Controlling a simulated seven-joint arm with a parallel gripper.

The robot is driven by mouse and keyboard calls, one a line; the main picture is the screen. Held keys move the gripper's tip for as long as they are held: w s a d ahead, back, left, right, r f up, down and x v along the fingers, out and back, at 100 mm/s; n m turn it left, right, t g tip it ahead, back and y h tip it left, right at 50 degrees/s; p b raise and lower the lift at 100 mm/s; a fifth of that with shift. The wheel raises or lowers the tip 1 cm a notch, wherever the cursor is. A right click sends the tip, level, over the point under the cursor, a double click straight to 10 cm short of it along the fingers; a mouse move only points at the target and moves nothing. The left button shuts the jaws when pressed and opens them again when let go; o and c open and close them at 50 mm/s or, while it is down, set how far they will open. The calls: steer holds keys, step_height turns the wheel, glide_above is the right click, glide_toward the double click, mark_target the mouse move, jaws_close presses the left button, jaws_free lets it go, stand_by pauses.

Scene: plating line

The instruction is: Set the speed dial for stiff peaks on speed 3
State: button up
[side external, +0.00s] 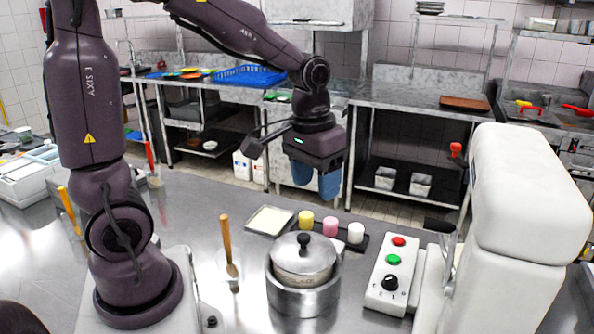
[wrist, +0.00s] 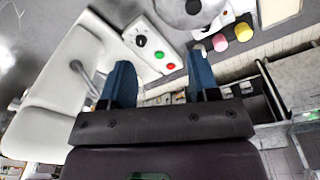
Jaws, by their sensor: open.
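The speed dial (side external: 390,283) is a black round knob at the near end of a white control box, with small marks around it that are too small to read. The control box (side external: 375,296) also carries a red button (side external: 398,241) and a green button (side external: 393,260). In the wrist view the dial (wrist: 141,41) shows beyond the fingers, with its pointer setting unclear. The white mixer (side external: 515,220) stands right beside the box. My gripper (side external: 316,184) has blue fingers, is open and empty, and hangs above the table, behind and left of the dial, apart from it.
A lidded pot (side external: 303,262) stands just left of the control box. Yellow, pink and white cups sit on a dark tray (side external: 372,242) behind it. A wooden-handled brush (side external: 227,245) stands left of the pot. The mixer's lever (side external: 447,249) rises between box and mixer.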

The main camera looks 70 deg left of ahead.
steer(key=shift+m+t+y, duration=0.3)
steer(key=shift+m+t, duration=0.2)
steer(key=shift+m, duration=0.2)
steer(key=shift+s+d+r, duration=0.2)
steer(key=shift+s+r, duration=0.4)
steer(key=shift+s, duration=0.3)
steer(key=shift+s+d+r, duration=0.15)
steer(key=shift+s+r, duration=0.4)
steer(key=shift+s, duration=0.3)
steer(key=n+g+h, duration=0.4)
steer(key=n+h, duration=0.1)
steer(key=n, duration=0.6)
glide_toward(391, 277)
steer(key=x, duration=0.9)
steer(key=shift+d+r, duration=0.1)
